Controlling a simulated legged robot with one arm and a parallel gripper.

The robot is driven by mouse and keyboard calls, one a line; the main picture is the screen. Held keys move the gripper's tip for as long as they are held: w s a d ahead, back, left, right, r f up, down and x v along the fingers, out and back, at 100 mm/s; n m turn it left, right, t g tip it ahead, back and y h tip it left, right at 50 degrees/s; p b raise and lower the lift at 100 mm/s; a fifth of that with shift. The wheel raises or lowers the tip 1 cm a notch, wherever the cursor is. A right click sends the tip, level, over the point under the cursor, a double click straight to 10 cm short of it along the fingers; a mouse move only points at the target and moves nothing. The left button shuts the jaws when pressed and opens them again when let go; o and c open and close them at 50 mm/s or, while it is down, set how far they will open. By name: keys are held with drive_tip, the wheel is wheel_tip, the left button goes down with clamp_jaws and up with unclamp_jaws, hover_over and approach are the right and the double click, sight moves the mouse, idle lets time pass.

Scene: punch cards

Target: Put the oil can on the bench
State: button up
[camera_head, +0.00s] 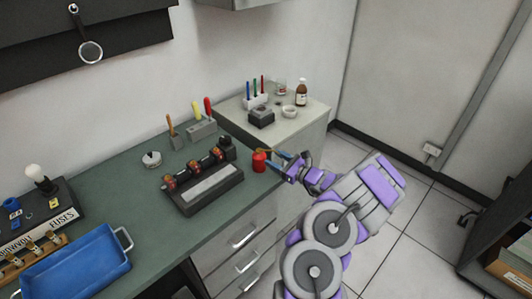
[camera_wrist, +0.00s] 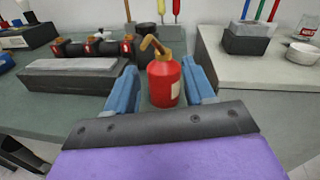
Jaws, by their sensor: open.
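The oil can is red with a brass spout and a pale label. In the head view the oil can (camera_head: 259,161) stands upright at the right end of the green bench (camera_head: 118,205), near its front edge. My gripper (camera_head: 280,160) reaches it from the right. In the wrist view the oil can (camera_wrist: 164,82) is between the two blue fingers of my gripper (camera_wrist: 164,88), which are open on either side of it. Small gaps show between the fingers and the can.
A black device with a row of rollers (camera_head: 205,180) sits left of the can. A lighter cabinet top (camera_head: 308,112) at the right holds a dark box (camera_head: 261,117), a brown bottle (camera_head: 301,92) and a small bowl (camera_head: 289,112). A blue tray (camera_head: 75,265) lies at the bench's left.

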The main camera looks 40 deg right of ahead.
drive_tip(key=v, duration=0.4)
drive_tip(key=shift+s+d+p, duration=0.1)
drive_tip(key=shift+s+p, duration=0.25)
drive_tip(key=shift+s, duration=0.05)
